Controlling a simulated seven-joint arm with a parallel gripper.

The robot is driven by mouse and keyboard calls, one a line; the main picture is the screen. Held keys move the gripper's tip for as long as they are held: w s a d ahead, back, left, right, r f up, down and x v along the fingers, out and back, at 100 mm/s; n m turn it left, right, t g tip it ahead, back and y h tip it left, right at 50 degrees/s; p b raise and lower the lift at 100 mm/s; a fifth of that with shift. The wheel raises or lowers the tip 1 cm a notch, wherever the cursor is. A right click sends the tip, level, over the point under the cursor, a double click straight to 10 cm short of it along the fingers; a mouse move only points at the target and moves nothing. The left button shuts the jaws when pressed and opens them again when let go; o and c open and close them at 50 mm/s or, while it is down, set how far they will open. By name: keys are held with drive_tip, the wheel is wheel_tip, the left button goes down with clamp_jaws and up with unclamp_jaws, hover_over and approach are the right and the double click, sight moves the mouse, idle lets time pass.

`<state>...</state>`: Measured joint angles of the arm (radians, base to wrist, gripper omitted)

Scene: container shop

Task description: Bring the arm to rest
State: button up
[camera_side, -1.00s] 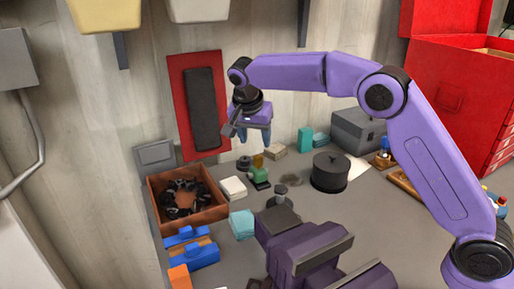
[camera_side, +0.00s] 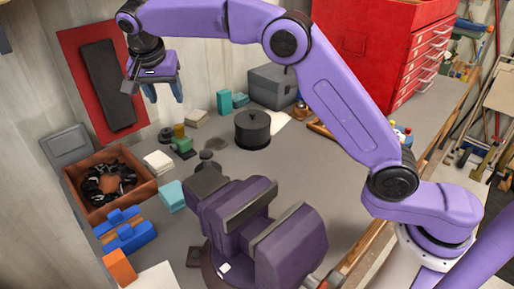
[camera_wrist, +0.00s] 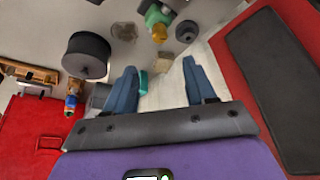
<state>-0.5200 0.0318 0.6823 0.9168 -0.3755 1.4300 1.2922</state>
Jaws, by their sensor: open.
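My gripper (camera_side: 162,92) hangs at the end of my purple arm, raised above the back of the bench, in front of the red panel (camera_side: 73,50) on the wall. Its blue fingers point down in the side view. In the wrist view my gripper (camera_wrist: 159,66) shows two blue fingers spread apart, with nothing held between them. A teal block (camera_wrist: 143,84) shows beyond the gap, near the left finger.
Below stand a black cylinder (camera_side: 252,131), a green piece (camera_side: 182,147) and a grey box (camera_side: 273,85). A brown crate (camera_side: 142,189) holds dark parts. A purple vise (camera_side: 290,243) fills the front. A red cabinet (camera_side: 375,40) stands behind my arm.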

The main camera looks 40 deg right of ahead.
drive_tip(key=s+d+f+n+g+y, duration=0.1)
drive_tip(key=s+d+n, duration=0.1)
drive_tip(key=s+n, duration=0.55)
drive_tip(key=s+d+f+n+y, duration=0.1)
drive_tip(key=s+n, duration=0.3)
drive_tip(key=s, duration=0.7)
drive_tip(key=s+d+f+n, duration=0.2)
drive_tip(key=s+d, duration=0.3)
drive_tip(key=s, duration=0.3)
drive_tip(key=s+d+f+n+g+y, duration=0.1)
drive_tip(key=s+d+f+n, duration=0.2)
drive_tip(key=s, duration=0.5)
drive_tip(key=s+d+f+n+g, duration=0.1)
drive_tip(key=s+d+f+n, duration=0.1)
drive_tip(key=s+d+n, duration=0.3)
drive_tip(key=s+d, duration=0.2)
drive_tip(key=s, duration=0.1)
drive_tip(key=shift+d+f+y, duration=0.15)
drive_tip(key=shift+f+y, duration=0.05)
drive_tip(key=shift+y, duration=0.1)
